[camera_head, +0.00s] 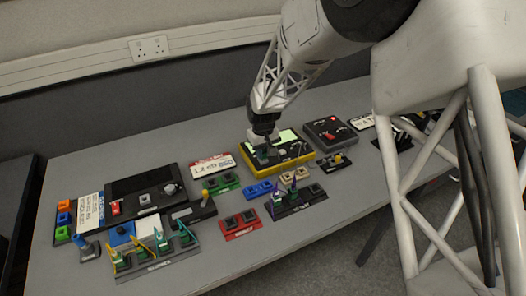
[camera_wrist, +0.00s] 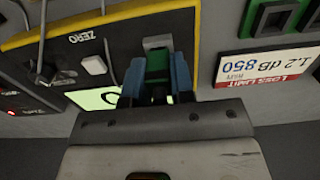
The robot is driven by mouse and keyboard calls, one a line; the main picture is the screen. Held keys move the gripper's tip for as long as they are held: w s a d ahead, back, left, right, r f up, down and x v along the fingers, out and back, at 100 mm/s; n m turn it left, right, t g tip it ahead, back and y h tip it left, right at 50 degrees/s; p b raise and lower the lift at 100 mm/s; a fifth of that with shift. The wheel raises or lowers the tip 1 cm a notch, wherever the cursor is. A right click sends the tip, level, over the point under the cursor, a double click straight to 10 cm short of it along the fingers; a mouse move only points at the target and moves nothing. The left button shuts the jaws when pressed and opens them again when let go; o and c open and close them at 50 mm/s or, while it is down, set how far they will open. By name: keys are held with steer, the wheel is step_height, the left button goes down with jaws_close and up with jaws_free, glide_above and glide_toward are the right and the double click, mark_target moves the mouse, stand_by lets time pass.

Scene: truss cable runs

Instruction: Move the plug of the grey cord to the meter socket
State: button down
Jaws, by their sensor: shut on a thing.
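The meter (camera_head: 296,161) is a yellow-edged box with a lit pale green screen. It fills the upper left of the wrist view (camera_wrist: 118,42), with the word ZERO, a white button and part of the screen showing. My gripper (camera_head: 263,153) is low over the meter's left part. In the wrist view my gripper's two blue fingers (camera_wrist: 157,75) are shut on a green plug (camera_wrist: 157,66). A small grey piece (camera_wrist: 157,43) shows just beyond the plug, at the meter's face. I cannot tell whether the plug is seated in a socket. The held plug's cord is not clearly visible.
Grey cords (camera_wrist: 42,35) cross the meter's left side in the wrist view. A red-and-white loss limit card (camera_head: 212,165) and a green socket block (camera_head: 223,184) lie left of the meter. A dark box with red controls (camera_head: 329,132) stands right. Blue sockets (camera_head: 260,189) sit in front.

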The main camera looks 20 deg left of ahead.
steer(key=shift+f, duration=0.4)
stand_by(1.3)
steer(key=c, duration=0.9)
jaws_free()
steer(key=shift+r, duration=0.1)
steer(key=shift+r, duration=2.4)
steer(key=shift+r, duration=0.1)
steer(key=shift+r, duration=1.9)
